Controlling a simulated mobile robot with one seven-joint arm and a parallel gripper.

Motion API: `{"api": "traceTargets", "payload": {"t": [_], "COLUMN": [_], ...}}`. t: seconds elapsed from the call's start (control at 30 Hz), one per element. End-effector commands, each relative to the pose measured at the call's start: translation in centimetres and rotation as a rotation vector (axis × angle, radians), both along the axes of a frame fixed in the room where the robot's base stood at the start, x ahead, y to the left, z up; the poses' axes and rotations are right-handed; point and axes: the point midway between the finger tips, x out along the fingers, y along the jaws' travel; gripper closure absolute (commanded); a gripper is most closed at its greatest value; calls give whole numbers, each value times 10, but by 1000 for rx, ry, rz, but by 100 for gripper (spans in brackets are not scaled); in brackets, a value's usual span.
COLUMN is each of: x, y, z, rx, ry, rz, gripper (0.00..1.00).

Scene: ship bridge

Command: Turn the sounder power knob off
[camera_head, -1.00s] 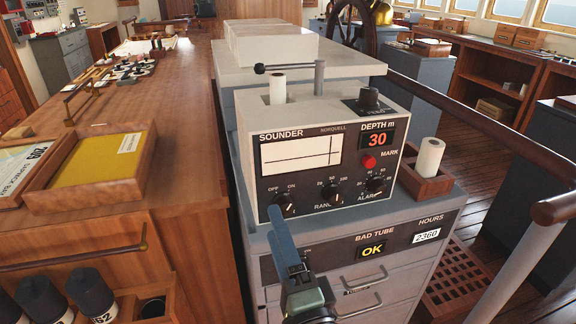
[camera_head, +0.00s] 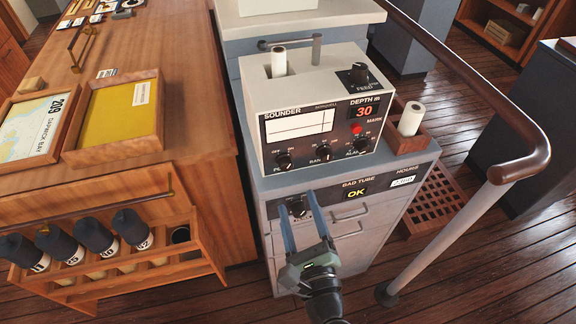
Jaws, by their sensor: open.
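The grey sounder (camera_head: 315,125) stands on a cabinet. Its power knob (camera_head: 284,160), small and black, is at the lower left of its front face, below small OFF/ON lettering; which way it points is too small to tell. My gripper (camera_head: 296,194) is open, with two blue fingers spread apart. The fingertips are below the power knob in the picture, in front of the cabinet's upper panel, and nothing is held. Another dark knob (camera_head: 298,208) on that panel shows between the fingers.
The range knob (camera_head: 324,153) and alarm knob (camera_head: 361,145) sit to the right of the power knob. A red mark button (camera_head: 356,129) is above them. A wooden chart table (camera_head: 190,120) flanks the left. A handrail (camera_head: 470,110) runs along the right.

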Motion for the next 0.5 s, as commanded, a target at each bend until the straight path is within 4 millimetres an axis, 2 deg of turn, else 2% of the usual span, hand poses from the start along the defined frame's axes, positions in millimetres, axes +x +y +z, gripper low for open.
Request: {"api": "traceTargets", "payload": {"t": [0.03, 0.3, 0.5], "x": [11, 61, 84], "y": [2, 13, 18], "z": [3, 2, 1], "rx": [0, -2, -2], "ry": [-2, -2, -1], "rz": [0, 1, 1], "gripper": [33, 33, 33]}}
